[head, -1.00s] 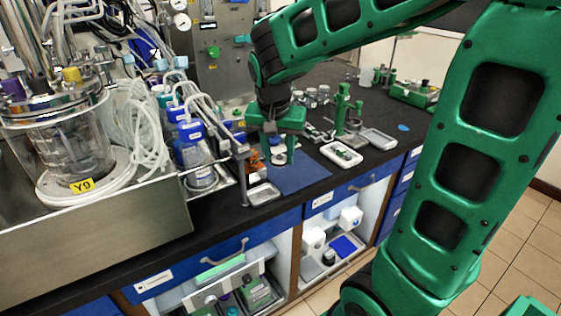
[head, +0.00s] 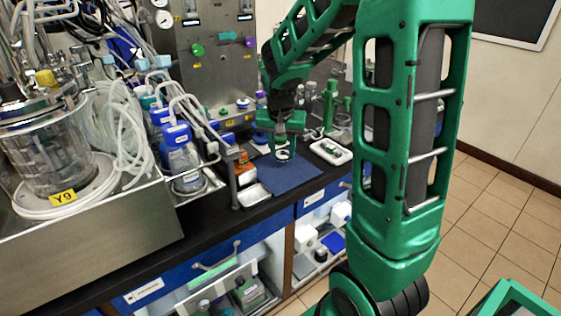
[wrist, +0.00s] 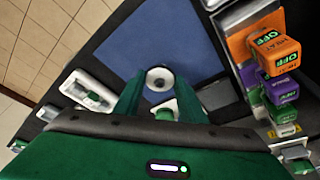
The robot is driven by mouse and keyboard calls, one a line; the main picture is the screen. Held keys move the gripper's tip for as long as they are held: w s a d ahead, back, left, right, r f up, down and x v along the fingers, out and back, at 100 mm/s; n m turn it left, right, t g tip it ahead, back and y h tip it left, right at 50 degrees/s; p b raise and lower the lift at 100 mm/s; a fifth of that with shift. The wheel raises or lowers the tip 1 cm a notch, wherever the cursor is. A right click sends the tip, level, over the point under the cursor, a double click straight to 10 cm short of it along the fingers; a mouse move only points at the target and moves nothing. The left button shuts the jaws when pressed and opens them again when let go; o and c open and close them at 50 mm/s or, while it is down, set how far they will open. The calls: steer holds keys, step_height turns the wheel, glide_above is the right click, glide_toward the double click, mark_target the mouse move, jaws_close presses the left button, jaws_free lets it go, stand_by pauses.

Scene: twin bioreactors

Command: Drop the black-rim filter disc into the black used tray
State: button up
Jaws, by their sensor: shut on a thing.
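My gripper (head: 282,143) is low over the blue mat on the bench. In the wrist view its two green fingers close in on a small round disc (wrist: 159,78), with a pale ring and a darker centre, held between the tips. It also shows in the head view as a pale round piece (head: 283,155) under the fingers. Its rim colour is too small to be sure of. I cannot make out which tray is the black used tray.
The blue mat (head: 290,178) is mostly bare. A white tray (head: 331,151) with small parts stands to its right. Orange and purple blocks (wrist: 275,55) and blue-capped bottles (head: 178,150) stand near the left side of the mat. A glass vessel (head: 45,150) is at far left.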

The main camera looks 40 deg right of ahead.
mark_target(282, 156)
step_height(282, 156, down, 4)
steer(key=shift+d+f, duration=0.1)
stand_by(0.4)
steer(key=o, duration=1)
steer(key=shift+o, duration=0.2)
